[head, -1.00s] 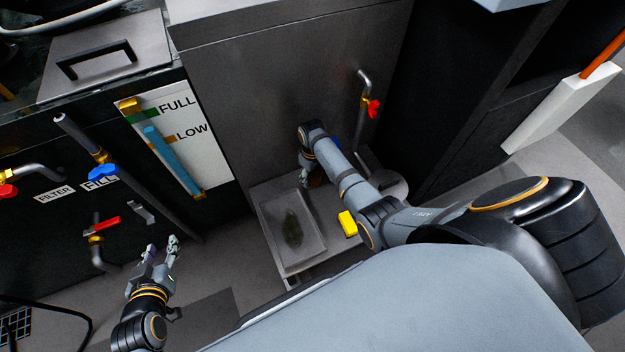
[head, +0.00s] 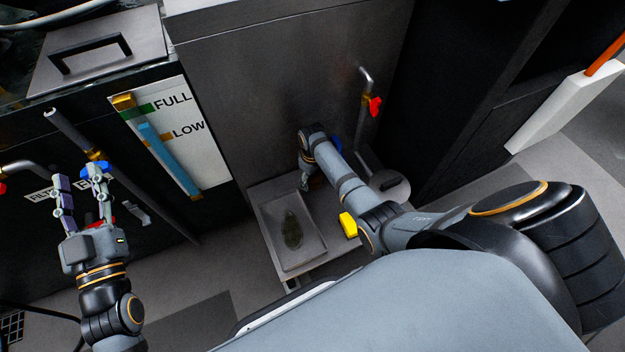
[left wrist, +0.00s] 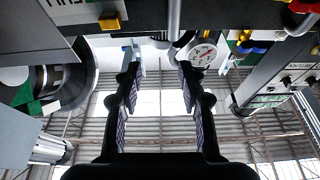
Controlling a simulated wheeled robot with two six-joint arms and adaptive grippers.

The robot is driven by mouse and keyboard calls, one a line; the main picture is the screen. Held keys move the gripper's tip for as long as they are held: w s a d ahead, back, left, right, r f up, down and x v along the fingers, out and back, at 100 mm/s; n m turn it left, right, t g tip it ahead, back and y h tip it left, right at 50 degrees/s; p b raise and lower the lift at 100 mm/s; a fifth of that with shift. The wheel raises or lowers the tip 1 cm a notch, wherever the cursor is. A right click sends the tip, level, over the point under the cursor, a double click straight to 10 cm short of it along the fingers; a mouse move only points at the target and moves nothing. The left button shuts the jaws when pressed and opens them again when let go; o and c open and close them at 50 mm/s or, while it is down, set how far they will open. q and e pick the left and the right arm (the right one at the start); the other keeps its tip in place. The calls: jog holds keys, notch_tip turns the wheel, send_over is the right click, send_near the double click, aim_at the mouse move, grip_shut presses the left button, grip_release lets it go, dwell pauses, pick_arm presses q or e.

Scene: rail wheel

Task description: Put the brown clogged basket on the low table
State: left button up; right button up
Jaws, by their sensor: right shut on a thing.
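The low table (head: 328,214) is a grey metal surface in the middle of the head view, against a tall metal cabinet. A shallow tray (head: 308,256) with a dark greenish patch lies on it. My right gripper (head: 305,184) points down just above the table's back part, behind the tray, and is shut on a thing. That thing is mostly hidden by my arm; it appears to be the brown basket, and I cannot tell whether it touches the table. My left gripper (head: 77,178) is open and empty at the left, in front of the pipes; its spread fingers also show in the left wrist view (left wrist: 157,75).
A blue-handled valve (head: 95,167) is close to my left fingers. A level gauge (head: 172,160) marked FULL and LOW is on the left panel. A pipe with a red tap (head: 374,106) stands behind my right arm. A yellow piece (head: 348,225) is at the table's right.

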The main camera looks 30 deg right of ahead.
pick_arm(q)
jog(key=shift+s+r+t, duration=0.15)
jog(key=shift+r+t, duration=0.2)
jog(key=shift+r, duration=0.3)
jog(key=shift+s+r+t, duration=0.15)
jog(key=shift+r+t, duration=0.2)
jog(key=shift+r, duration=0.25)
pick_arm(e)
jog(key=shift+f, duration=0.1)
jog(key=shift+f, duration=0.15)
jog(key=o, duration=1)
pick_arm(q)
jog(key=shift+r, duration=0.2)
